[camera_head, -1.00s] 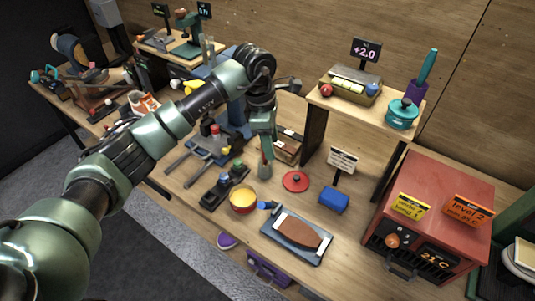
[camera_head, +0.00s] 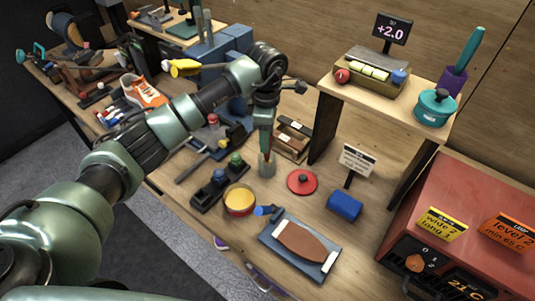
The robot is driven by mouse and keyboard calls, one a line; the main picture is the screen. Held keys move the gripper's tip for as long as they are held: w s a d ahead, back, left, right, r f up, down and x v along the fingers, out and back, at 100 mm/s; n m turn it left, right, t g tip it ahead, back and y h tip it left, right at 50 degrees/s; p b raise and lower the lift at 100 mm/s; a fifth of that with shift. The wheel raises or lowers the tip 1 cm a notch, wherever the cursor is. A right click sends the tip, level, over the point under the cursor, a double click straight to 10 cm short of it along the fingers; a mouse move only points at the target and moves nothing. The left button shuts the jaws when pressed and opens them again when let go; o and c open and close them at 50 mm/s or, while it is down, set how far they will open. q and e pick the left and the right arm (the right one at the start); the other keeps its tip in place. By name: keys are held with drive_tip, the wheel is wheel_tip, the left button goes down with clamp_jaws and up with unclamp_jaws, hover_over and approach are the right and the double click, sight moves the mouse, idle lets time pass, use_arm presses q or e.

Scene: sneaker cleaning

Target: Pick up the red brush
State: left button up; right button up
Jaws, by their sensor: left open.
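My left gripper (camera_head: 266,150) points down over the middle of the bench. It is open, with its fingertips at a small grey cup-like thing (camera_head: 267,168); I cannot tell whether they touch it. A small red-topped thing (camera_head: 213,120) stands left of the gripper, partly behind my arm; it may be the red brush, but it is too small to be sure. A black holder (camera_head: 207,194) with a blue knob (camera_head: 219,175) and a green knob (camera_head: 236,160) lies nearer. My right gripper is out of view.
A raised shelf (camera_head: 345,90) and red heater box (camera_head: 450,215) stand right.

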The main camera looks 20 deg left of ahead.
sight(267, 160)
use_arm(q)
wheel_tip(267, 160, down, 4)
drive_tip(key=shift+f+p, duration=0.25)
drive_tip(key=shift+p, duration=0.85)
drive_tip(key=shift+f, duration=0.25)
clamp_jaws()
drive_tip(key=shift+r, duration=0.2)
drive_tip(key=shift+w+r+b, duration=0.1)
drive_tip(key=shift+r+b, duration=0.25)
drive_tip(key=shift+r, duration=0.3)
wheel_tip(267, 160, up, 18)
drive_tip(key=b, duration=0.4)
drive_tip(key=shift+r, duration=0.25)
